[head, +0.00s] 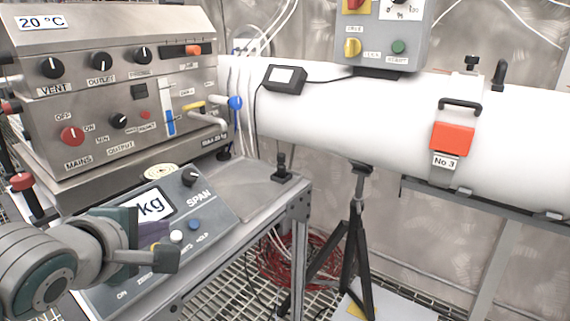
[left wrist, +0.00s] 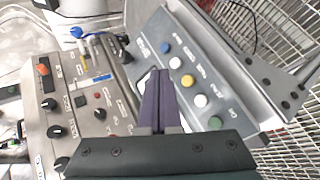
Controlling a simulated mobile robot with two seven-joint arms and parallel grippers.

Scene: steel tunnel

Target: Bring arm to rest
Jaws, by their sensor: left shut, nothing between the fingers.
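My left gripper (head: 160,258) comes in from the left of the head view, low in front of the scale panel (head: 218,207) with its "kg" display and SPAN knob. In the left wrist view the two dark purple fingers of my left gripper (left wrist: 158,100) lie together, shut, with nothing between them. My right gripper is in neither view.
The steel control box (head: 120,90) with knobs stands behind the scale. A white pipe (head: 330,125) with an orange-red clamp block (head: 452,138) runs across the right, held by a black stand (head: 355,230). A grey switch box (head: 385,35) sits above it. Red cables (head: 290,262) lie on the grating.

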